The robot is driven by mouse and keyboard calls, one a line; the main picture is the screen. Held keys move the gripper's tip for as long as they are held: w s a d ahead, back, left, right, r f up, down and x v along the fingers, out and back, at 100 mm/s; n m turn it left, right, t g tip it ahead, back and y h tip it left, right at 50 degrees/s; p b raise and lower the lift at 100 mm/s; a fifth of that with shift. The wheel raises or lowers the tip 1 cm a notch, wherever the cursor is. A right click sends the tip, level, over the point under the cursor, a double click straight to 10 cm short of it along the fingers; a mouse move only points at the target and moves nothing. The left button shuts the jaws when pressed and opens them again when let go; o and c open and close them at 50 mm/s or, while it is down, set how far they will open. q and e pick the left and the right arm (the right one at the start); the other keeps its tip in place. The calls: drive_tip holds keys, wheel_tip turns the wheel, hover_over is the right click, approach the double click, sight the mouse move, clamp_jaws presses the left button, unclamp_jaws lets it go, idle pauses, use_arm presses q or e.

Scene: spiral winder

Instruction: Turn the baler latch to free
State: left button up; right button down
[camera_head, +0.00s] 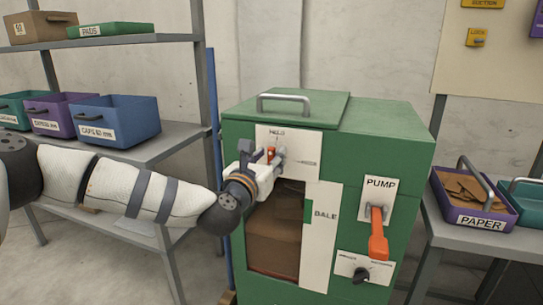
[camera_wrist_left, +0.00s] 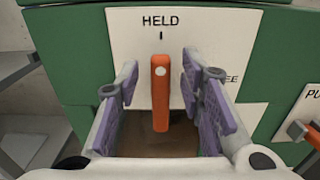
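The baler (camera_head: 350,130) is a green cabinet with a white latch plate on its upper front. The orange latch handle (camera_wrist_left: 160,95) stands upright on the plate in the left wrist view, just under the mark and the word HELD. The partly covered word at the right ends in "EE". My left gripper (camera_wrist_left: 160,98) is open, with one purple-padded finger on each side of the handle and a gap to both. In the head view, my left gripper (camera_head: 268,158) is in front of the plate and partly hides the handle (camera_head: 271,154). My right gripper is not in view.
An orange pump lever (camera_head: 378,235) and a black knob (camera_head: 361,274) are on the baler's front at the right. A window below the latch shows a brown bale (camera_head: 272,240). Shelves with bins stand at the left; a paper bin (camera_head: 483,222) is at the right.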

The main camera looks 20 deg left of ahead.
use_arm(q)
drive_tip(key=shift+w, duration=0.9)
drive_tip(key=shift+c, duration=0.2)
clamp_jaws()
